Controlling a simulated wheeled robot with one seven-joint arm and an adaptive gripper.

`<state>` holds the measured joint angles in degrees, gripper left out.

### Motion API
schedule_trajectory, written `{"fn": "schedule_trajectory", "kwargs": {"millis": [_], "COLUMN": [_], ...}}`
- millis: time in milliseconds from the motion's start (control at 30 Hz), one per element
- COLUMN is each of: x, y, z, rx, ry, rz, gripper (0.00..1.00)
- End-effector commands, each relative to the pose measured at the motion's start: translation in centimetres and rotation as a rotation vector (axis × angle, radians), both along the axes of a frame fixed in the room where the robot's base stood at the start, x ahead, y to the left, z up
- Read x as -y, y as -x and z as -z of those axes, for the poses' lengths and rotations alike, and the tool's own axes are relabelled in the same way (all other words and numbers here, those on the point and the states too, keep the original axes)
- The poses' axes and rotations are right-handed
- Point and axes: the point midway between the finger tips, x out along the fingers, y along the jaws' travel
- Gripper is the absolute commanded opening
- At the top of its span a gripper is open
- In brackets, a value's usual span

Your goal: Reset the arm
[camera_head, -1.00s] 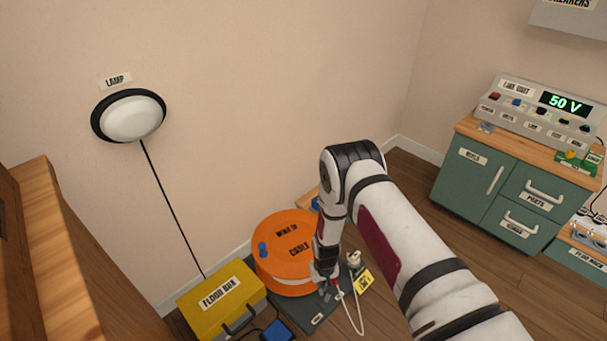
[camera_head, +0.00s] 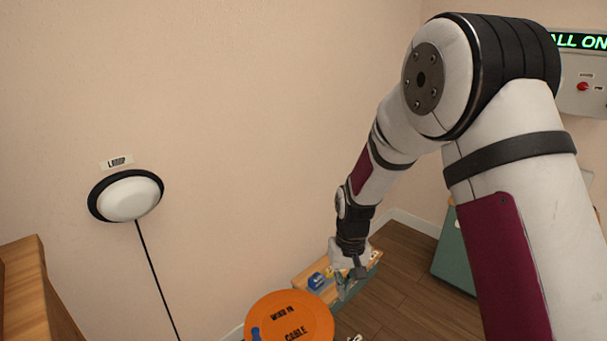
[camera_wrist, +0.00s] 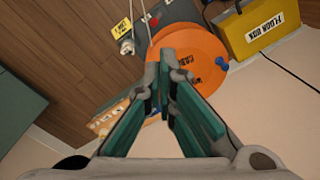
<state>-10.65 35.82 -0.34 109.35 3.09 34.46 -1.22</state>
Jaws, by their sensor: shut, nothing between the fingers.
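My arm is raised and bent in the head view, with its elbow high at the right. My gripper (camera_head: 345,288) points down in front of a low wooden-topped unit, to the upper right of the orange cable reel (camera_head: 290,318). In the wrist view my gripper (camera_wrist: 164,100) shows its fingers converging, shut and empty. The orange reel (camera_wrist: 205,62) lies beyond the fingertips there, apart from them.
The yellow floor box (camera_wrist: 260,30) is in the wrist view beside the reel. A round wall lamp (camera_head: 130,198) with a black cable hangs at left. A wooden furniture edge (camera_head: 25,290) is at lower left. A green cabinet (camera_head: 455,255) stands partly behind my arm.

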Motion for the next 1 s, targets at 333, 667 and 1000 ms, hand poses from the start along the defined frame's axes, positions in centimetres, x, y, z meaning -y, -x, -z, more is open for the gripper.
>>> {"fn": "schedule_trajectory", "kwargs": {"millis": [333, 667, 1000], "x": [3.5, 6.5, 8.5], "y": [7.8, 18.4, 30.1], "z": [-13.5, -21.5, -24.7], "rx": [0.010, 0.014, 0.017], "ry": [-0.003, 0.002, 0.012], "rz": [0.046, 0.093, 0.141], "gripper": [0.00, 0.00, 0.00]}}
